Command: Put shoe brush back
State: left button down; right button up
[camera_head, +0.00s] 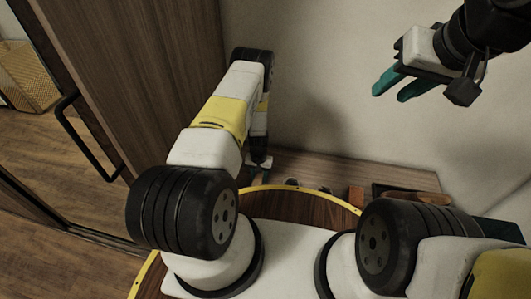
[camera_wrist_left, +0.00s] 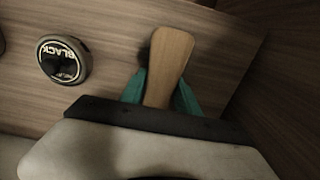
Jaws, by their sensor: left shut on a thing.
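The shoe brush (camera_wrist_left: 170,55), with a pale wooden back and dark bristles just showing at its left side, is between the teal fingers of my left gripper (camera_wrist_left: 160,88) in the left wrist view. The gripper is shut on it, over a wooden surface.
A round black polish tin (camera_wrist_left: 64,60) lies left of the brush. On the shelf (camera_head: 320,168) stand small dark round items (camera_head: 292,183), a brown block (camera_head: 356,195) and a dark tray (camera_head: 378,189) holding a brown item. A wooden cabinet (camera_head: 140,70) borders the left.

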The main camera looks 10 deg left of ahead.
pick_arm(q)
jog(key=shift+f, duration=0.3)
jog(key=shift+f, duration=0.15)
jog(key=c, duration=0.9)
grip_release()
